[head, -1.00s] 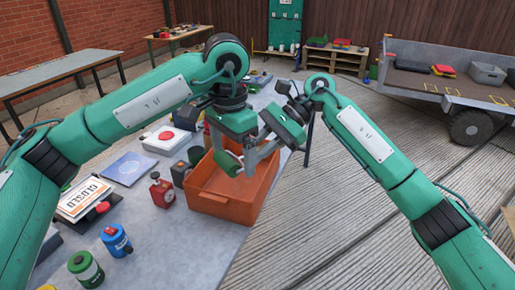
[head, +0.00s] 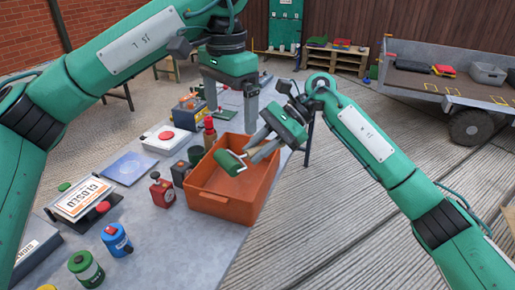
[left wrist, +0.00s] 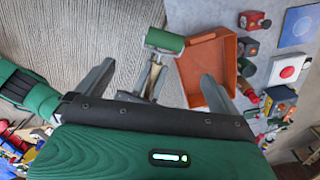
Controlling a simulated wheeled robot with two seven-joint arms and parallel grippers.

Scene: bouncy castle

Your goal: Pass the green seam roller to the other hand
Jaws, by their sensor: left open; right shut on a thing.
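The green seam roller (head: 230,162) is held above the orange crate (head: 222,208) by my right gripper (head: 258,155), which is shut on it. In the left wrist view the roller (left wrist: 164,41) shows with its green drum near the crate's edge and its handle toward my right gripper's fingers. My left gripper (head: 230,115) is open and empty, higher than and behind the roller, apart from it. Its two spread fingers (left wrist: 155,85) show in the left wrist view. Part of the roller's handle is hidden by the right fingers.
A trailer (head: 450,90) and a pallet table (head: 335,58) stand behind. Paving right of the table is clear.

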